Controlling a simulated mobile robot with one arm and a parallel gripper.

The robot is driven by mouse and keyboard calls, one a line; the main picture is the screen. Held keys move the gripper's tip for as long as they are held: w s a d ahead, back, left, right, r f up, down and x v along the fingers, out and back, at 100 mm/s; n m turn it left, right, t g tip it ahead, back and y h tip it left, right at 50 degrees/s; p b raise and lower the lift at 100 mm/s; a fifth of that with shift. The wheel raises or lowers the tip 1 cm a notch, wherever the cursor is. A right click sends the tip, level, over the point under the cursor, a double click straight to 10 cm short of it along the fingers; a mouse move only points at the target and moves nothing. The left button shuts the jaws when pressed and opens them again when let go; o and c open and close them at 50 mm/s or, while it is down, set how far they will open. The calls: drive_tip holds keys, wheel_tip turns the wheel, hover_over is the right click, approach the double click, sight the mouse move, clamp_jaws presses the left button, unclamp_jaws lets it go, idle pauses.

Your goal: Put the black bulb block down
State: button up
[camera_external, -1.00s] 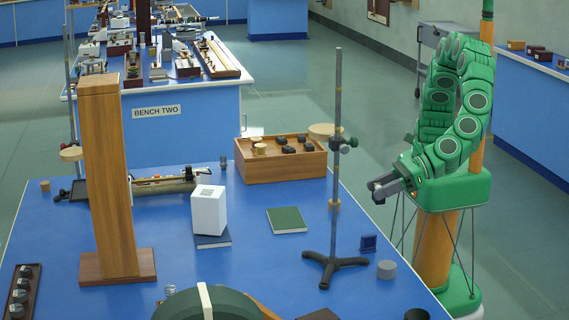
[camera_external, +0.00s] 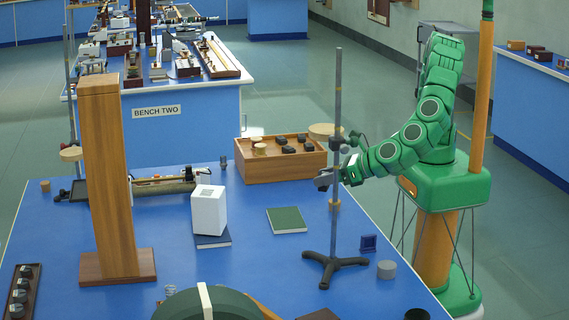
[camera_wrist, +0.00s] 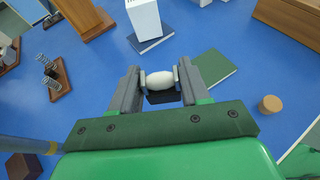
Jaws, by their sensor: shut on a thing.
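The black bulb block (camera_wrist: 163,97) shows in the wrist view as a white egg-shaped bulb on a small black base, between the two grey fingers. My gripper (camera_wrist: 159,78) is shut on it. Blue bench top shows around the block, and it appears held above the surface. In the external view my gripper (camera_external: 324,181) is over the right part of the blue bench (camera_external: 180,255), close to the upright rod of the stand. The block cannot be made out clearly there.
The stand (camera_external: 334,262) rises beside my gripper. A wooden tray (camera_external: 282,169) with several dark blocks is behind it. A green book (camera_external: 286,220) and a white box (camera_external: 208,211) on a dark blue book lie left. Bare bench lies between the green book and the stand.

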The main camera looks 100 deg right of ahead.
drive_tip(key=w+d+f+m+g+h, duration=0.1)
drive_tip(key=w+d+m+g+h, duration=0.1)
drive_tip(key=d, duration=0.7)
drive_tip(key=w+d+f+m+g+h, duration=0.2)
drive_tip(key=d+m, duration=0.1)
drive_tip(key=d, duration=0.6)
drive_tip(key=w+d+f+m+g+h, duration=0.1)
drive_tip(key=w+d+m+g+h, duration=0.15)
drive_tip(key=d, duration=0.75)
drive_tip(key=shift+y, duration=0.45)
drive_tip(key=w+f, duration=0.3)
drive_tip(key=w, duration=0.1)
drive_tip(key=w+a+f, duration=0.1)
drive_tip(key=w+f, duration=0.2)
drive_tip(key=w, duration=0.1)
drive_tip(key=w+a+f, duration=0.1)
drive_tip(key=w+f, duration=0.1)
drive_tip(key=w, duration=0.2)
drive_tip(key=shift+w+a+f, duration=0.1)
drive_tip(key=shift+a+f, duration=0.05)
drive_tip(key=shift+f, duration=0.25)
drive_tip(key=shift+w+f, duration=0.55)
drive_tip(key=shift+f, duration=1.7)
drive_tip(key=o, duration=1)
